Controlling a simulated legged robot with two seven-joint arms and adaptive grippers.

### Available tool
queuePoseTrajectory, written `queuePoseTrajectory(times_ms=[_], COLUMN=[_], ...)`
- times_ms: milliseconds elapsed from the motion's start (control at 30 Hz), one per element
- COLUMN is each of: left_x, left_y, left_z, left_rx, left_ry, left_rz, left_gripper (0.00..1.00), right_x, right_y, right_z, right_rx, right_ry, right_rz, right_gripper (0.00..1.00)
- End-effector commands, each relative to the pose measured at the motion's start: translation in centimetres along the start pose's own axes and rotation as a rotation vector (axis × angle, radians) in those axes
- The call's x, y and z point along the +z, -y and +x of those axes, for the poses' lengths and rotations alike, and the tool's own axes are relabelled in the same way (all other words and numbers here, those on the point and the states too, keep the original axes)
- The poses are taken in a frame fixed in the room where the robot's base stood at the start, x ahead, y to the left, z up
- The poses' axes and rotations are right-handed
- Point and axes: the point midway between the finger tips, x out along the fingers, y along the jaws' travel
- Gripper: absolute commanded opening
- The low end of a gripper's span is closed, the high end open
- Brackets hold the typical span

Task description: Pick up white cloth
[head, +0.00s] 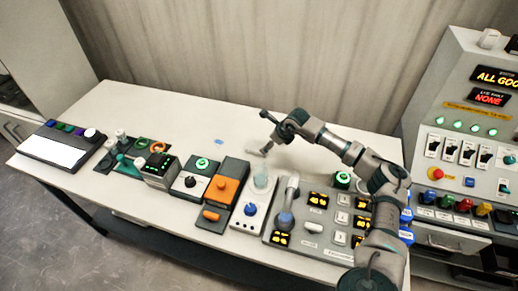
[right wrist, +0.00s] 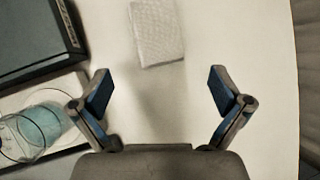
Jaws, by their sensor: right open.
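The white cloth (right wrist: 158,32) is a small textured rectangle lying flat on the pale tabletop, at the top middle of the right wrist view. I cannot make it out clearly against the pale table in the head view. My right gripper (right wrist: 160,90) is open and empty, its fingers spread wide; the cloth is beyond the fingertips and apart from them. In the head view the right gripper (head: 265,132) is over the back middle of the table. My left gripper is not in view.
A glass beaker with bluish liquid (right wrist: 42,122) stands left of the right gripper. An orange-topped box (head: 229,184) and several control boxes line the table's front. A large control panel (head: 465,150) stands at the right. The table's back left (head: 150,105) is clear.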

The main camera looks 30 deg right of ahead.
Motion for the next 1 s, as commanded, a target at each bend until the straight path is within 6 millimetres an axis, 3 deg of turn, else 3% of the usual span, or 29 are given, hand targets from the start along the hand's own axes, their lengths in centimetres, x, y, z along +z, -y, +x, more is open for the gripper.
queuePoseTrajectory(times_ms=[100, 367, 600, 933, 1000], left_x=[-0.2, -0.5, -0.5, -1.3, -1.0], left_y=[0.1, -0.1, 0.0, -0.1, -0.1], left_z=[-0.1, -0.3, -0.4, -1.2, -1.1], left_rx=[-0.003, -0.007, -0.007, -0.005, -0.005], left_ry=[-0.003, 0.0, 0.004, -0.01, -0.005], left_rz=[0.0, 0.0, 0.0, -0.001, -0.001], left_gripper=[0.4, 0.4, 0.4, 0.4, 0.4], right_x=[0.0, -0.1, 0.4, 0.7, 0.6], right_y=[0.0, 0.3, 0.3, 0.1, 0.1], right_z=[2.3, 4.5, 8.3, 8.9, 8.9], right_rx=[0.0, 0.003, 0.004, -0.001, 0.0], right_ry=[0.0, 0.003, 0.001, 0.002, 0.002], right_rz=[0.001, 0.003, 0.003, -0.001, 0.0], right_gripper=[1.0, 1.0, 1.0, 1.0, 0.82])
